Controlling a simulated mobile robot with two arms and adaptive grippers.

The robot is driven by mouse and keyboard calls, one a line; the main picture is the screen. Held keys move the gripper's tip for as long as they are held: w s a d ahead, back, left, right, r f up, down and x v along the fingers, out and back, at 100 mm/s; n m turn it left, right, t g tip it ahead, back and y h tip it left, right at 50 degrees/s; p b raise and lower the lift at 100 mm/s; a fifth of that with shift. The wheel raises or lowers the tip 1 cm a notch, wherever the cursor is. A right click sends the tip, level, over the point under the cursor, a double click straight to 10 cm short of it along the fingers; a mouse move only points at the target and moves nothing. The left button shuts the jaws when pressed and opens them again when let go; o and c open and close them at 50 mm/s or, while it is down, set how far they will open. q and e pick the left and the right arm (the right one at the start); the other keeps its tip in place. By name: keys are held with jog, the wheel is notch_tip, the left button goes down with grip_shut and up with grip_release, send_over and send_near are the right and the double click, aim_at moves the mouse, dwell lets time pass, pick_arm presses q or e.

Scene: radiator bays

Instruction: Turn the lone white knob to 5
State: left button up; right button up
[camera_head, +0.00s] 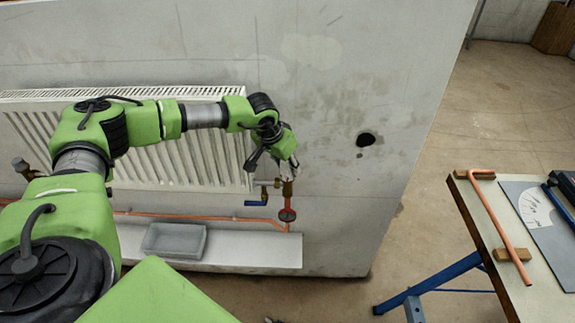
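A white ribbed radiator (180,160) hangs on the concrete wall. My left arm reaches across it from the left. My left gripper (287,172) points down at the radiator's lower right end, just above a brass valve fitting (287,189). I cannot make out a white knob or its numbers there; the gripper may be covering it. The gripper's fingers are too small and overlapped to tell if they are open or shut, or touching anything. My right gripper is not in view.
A blue lever (256,203) and a red pipe section (283,206) sit close below the gripper. A grey tray (174,254) rests on the white ledge (250,254). A workbench (492,222) with a copper pipe (500,225) stands at right; floor between is open.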

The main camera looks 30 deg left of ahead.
pick_arm(q)
jog(key=shift+n, duration=0.3)
jog(key=n+y+b, duration=0.1)
jog(key=n+b, duration=0.1)
jog(key=n, duration=0.2)
jog(key=shift+f+y, duration=0.1)
jog(key=shift+y, duration=0.3)
jog(key=n+y+b, duration=0.1)
jog(key=n, duration=0.1)
jog(key=n+g+b, duration=0.1)
jog(key=n, duration=0.2)
jog(key=shift+y, duration=0.4)
jog(key=n+g, duration=0.1)
jog(key=n, duration=0.1)
jog(key=n+g+y+b, duration=0.1)
jog(key=n, duration=0.2)
jog(key=n+g, duration=0.1)
jog(key=n, duration=0.1)
jog(key=n+g, duration=0.1)
jog(key=n, duration=0.2)
jog(key=shift+r, duration=0.2)
jog(key=shift+n, duration=0.3)
jog(key=o, duration=1.1)
